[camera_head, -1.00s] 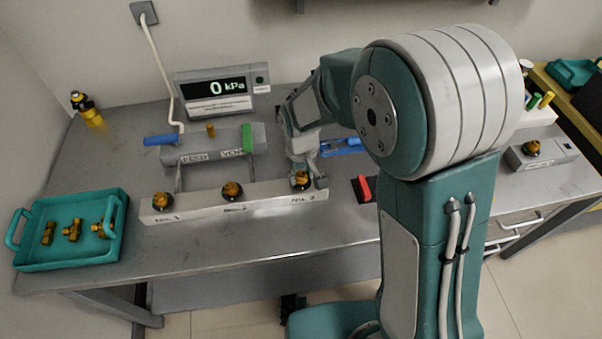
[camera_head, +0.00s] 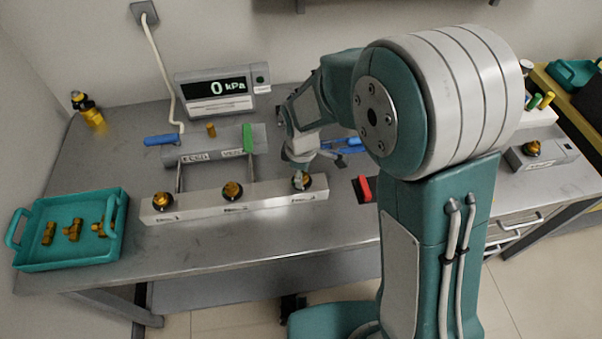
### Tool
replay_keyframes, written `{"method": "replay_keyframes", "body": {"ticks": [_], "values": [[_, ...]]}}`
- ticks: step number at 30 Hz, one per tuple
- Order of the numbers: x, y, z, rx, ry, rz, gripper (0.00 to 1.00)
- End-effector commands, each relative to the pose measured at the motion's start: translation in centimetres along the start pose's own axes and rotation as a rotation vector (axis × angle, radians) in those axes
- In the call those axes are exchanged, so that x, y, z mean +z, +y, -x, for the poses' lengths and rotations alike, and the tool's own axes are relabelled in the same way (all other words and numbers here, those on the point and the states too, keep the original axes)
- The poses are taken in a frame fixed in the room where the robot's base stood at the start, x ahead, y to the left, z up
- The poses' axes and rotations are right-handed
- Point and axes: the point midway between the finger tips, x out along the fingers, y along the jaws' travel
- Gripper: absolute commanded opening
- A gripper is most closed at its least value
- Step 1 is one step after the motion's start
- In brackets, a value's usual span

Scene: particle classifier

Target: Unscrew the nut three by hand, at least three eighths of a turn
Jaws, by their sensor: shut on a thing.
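A pale manifold bar (camera_head: 268,205) lies across the table with three brass nuts on dark round seats. Nut three (camera_head: 300,181) is at the bar's right end, above a small printed label. Nut two (camera_head: 232,190) is in the middle and nut one (camera_head: 162,201) is at the left. My gripper (camera_head: 299,174) points down at nut three and is shut on it, with the fingers partly covering the nut. How far the nut has turned cannot be seen.
A grey valve block (camera_head: 205,150) with a blue handle (camera_head: 160,140) and a green handle (camera_head: 247,138) stands behind the bar. A display (camera_head: 215,92) reads 0 kPa. A teal tray (camera_head: 75,258) with brass fittings is at the left. A red-handled item (camera_head: 364,189) lies right of the bar.

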Motion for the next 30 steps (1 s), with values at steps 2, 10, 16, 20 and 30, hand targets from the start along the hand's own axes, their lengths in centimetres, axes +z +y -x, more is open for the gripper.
{"method": "replay_keyframes", "body": {"ticks": [2,10,16,20,30], "values": [[0.05,0.00,-0.13,-0.001,-0.001,0.027,0.01],[0.06,0.00,-0.14,-0.001,-0.001,0.073,0.00],[0.06,0.00,-0.14,-0.001,-0.002,0.077,0.00],[0.07,0.00,-0.14,-0.001,-0.002,0.077,0.00],[0.08,0.01,-0.07,-0.001,-0.001,0.076,0.83]]}}
